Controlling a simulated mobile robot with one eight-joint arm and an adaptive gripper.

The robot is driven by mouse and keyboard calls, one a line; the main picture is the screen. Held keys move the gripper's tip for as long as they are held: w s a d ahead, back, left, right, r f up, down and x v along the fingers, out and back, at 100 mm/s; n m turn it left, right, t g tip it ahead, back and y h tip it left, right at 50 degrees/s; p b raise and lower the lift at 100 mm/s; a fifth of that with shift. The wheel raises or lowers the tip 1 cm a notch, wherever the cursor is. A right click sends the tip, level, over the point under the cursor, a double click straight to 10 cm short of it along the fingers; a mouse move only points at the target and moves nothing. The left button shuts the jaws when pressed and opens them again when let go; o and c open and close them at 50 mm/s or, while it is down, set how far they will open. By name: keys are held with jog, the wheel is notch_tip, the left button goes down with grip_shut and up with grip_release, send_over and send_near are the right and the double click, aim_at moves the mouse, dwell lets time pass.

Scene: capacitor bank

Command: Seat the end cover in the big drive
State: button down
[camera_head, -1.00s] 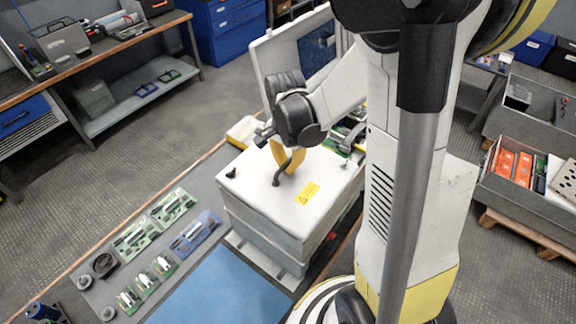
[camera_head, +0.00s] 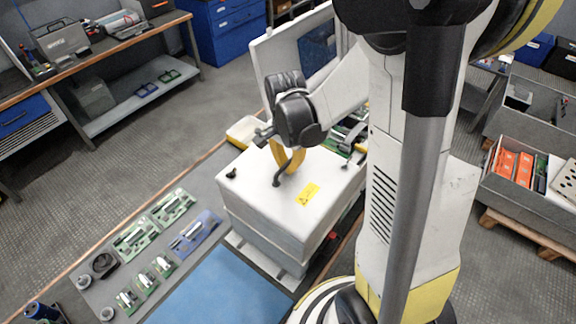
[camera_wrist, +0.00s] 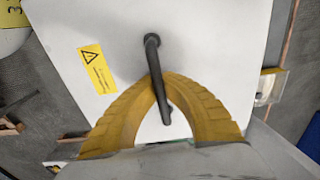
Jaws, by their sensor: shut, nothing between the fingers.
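A large white box-shaped unit (camera_head: 262,212) stands on the grey bench, with a flat white top, a yellow warning label (camera_head: 307,194) and a black handle (camera_head: 277,178). It may be the big drive with its end cover on top; no clear seam tells them apart. My gripper (camera_head: 285,165) is low over this top at the handle. In the wrist view, the yellow fingers (camera_wrist: 156,85) come together at the black handle (camera_wrist: 151,55). The handle crosses in front of the fingertips. The fingers are shut with no hold visible on the handle.
Several small green boards (camera_head: 135,240) and a black ring-shaped part (camera_head: 104,265) lie on the bench at left, beside a blue mat (camera_head: 228,297). A crate of orange boxes (camera_head: 512,168) is at right. A workbench (camera_head: 100,50) stands at the back left.

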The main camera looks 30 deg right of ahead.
jog(key=shift+f+b, duration=0.55)
jog(key=shift+f, duration=0.1)
jog(key=c, duration=1.5)
grip_release()
jog(key=shift+c, duration=0.2)
jog(key=shift+r, duration=0.1)
notch_tip(320, 180, up, 12)
jog(key=shift+a+f, duration=0.1)
jog(key=shift+a, duration=0.05)
jog(key=s+a+f+n+t+b, duration=0.1)
jog(key=n+b, duration=0.1)
jog(key=s+a+f+n+t+b, duration=0.1)
jog(key=a+n+b, duration=0.1)
jog(key=s+a+f+n+t+b, duration=0.1)
jog(key=s+b, duration=0.1)
jog(key=shift+s+a+n, duration=0.1)
jog(key=shift+a+n, duration=0.1)
jog(key=shift+n, duration=0.2)
jog(key=s+a+f+n+t+b, duration=0.1)
jog(key=n+b, duration=0.1)
jog(key=s+a+f+n+t+b, duration=0.1)
jog(key=s+f+n+b, duration=0.1)
jog(key=s+a+f+n+t+b, duration=0.1)
jog(key=a+f+n+b, duration=0.1)
jog(key=n, duration=0.1)
jog(key=shift+s+t, duration=0.25)
jog(key=shift+t, duration=0.05)
jog(key=shift+s+a+f+n+t, duration=0.1)
jog(key=shift+a+n+t, duration=0.05)
jog(key=shift+n+t, duration=0.2)
